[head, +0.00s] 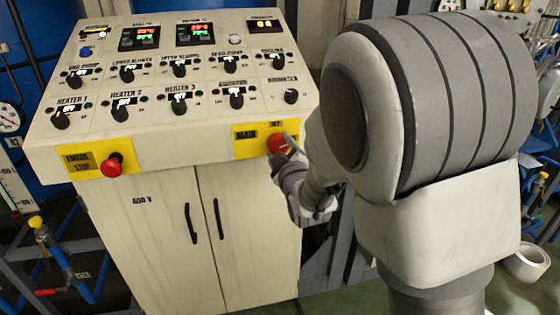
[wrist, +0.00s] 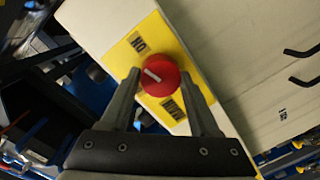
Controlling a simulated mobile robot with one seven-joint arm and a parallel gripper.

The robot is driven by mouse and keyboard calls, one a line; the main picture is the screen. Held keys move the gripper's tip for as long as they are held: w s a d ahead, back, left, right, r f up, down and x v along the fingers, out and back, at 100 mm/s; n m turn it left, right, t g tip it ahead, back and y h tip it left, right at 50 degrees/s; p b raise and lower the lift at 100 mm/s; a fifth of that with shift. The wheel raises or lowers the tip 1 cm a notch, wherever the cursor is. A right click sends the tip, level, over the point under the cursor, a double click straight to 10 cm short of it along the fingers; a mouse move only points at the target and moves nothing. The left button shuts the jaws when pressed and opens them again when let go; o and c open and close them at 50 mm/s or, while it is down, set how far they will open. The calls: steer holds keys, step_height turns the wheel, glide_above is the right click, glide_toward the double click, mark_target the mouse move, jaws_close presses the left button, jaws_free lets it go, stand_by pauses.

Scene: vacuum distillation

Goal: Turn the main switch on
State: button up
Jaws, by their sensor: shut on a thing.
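The main switch is a red round knob (head: 278,144) on a yellow plate (head: 246,151), at the right of the control panel's front strip in the head view. In the wrist view the red knob (wrist: 160,75) shows a white line on its face, lying slantwise between the yellow plate's two labels. The label at its upper left (wrist: 138,43) seems to read ON; the one below right (wrist: 172,108) seems to read MAIN. My gripper (wrist: 159,76) is shut on the knob, one finger on each side. In the head view my gripper (head: 282,160) partly covers the plate's right end.
A red emergency stop button (head: 113,165) sits on another yellow plate at the panel's left. Several black knobs, such as the heater 1 knob (head: 60,120), and lit displays cover the sloped top. Cabinet doors with black handles (head: 190,223) are below. Blue pipework stands at left.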

steer(key=shift+f+m+b, duration=0.1)
steer(key=shift+m+b, duration=1.1)
steer(key=shift+b, duration=0.15)
steer(key=o, duration=1.4)
steer(key=shift+c, duration=0.2)
steer(key=b+v, duration=0.9)
steer(key=v, duration=0.8)
steer(key=shift+s+d, duration=0.15)
steer(key=shift+d, duration=0.1)
